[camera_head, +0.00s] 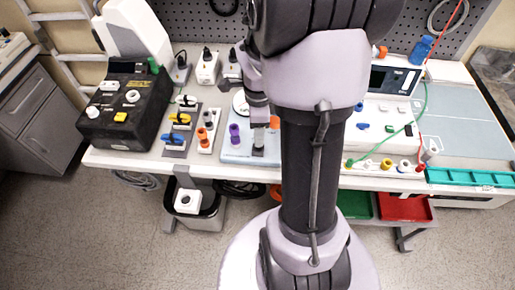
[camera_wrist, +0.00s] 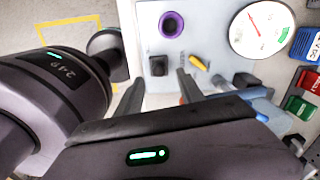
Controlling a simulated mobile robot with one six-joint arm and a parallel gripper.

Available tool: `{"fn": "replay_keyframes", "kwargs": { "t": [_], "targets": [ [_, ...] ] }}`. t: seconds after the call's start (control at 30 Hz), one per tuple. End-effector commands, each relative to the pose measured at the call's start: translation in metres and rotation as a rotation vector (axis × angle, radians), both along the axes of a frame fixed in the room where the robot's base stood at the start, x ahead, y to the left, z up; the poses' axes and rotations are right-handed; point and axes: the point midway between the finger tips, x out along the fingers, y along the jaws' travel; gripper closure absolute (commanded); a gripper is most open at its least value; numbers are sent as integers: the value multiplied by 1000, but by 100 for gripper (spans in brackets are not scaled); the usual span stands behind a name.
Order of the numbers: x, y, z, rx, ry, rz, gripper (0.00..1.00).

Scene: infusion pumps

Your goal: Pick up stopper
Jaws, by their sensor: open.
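My gripper (camera_wrist: 159,78) is open and empty in the wrist view, its two dark fingers apart over the edge of a pale blue-grey panel (camera_wrist: 205,25). A small dark square piece (camera_wrist: 158,65) stands on the panel between and just beyond the fingertips, not gripped. I cannot tell for sure whether it is the stopper. A purple ring-shaped piece (camera_wrist: 172,24) sits just past it, and a small yellow piece (camera_wrist: 199,63) lies by the right finger. In the head view the purple piece (camera_head: 234,133) shows on the panel (camera_head: 233,156); my arm hides part of the panel.
A round gauge (camera_wrist: 261,30) stands on the panel's right. In the head view, a black box (camera_head: 125,115) and several coloured connectors stand to the left. A white device (camera_head: 385,125) and teal tray (camera_head: 472,177) are right. A bin (camera_head: 190,220) stands under the table.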

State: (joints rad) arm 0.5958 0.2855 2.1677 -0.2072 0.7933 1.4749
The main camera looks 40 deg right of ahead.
Motion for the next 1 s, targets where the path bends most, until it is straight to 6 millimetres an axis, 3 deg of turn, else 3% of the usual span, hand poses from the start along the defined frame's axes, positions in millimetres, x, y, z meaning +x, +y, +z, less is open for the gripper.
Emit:
{"fn": "replay_keyframes", "kwargs": {
  "t": [0.1,0.2,0.47,0.7,1.0],
  "targets": [
    [-2,2,-31,1,3,1,55],
    [-2,1,-44,1,2,2,55],
    [-2,1,-46,0,0,1,55],
    [-2,1,-45,0,0,1,100],
    [-2,1,-45,0,0,1,100]
  ]
}}
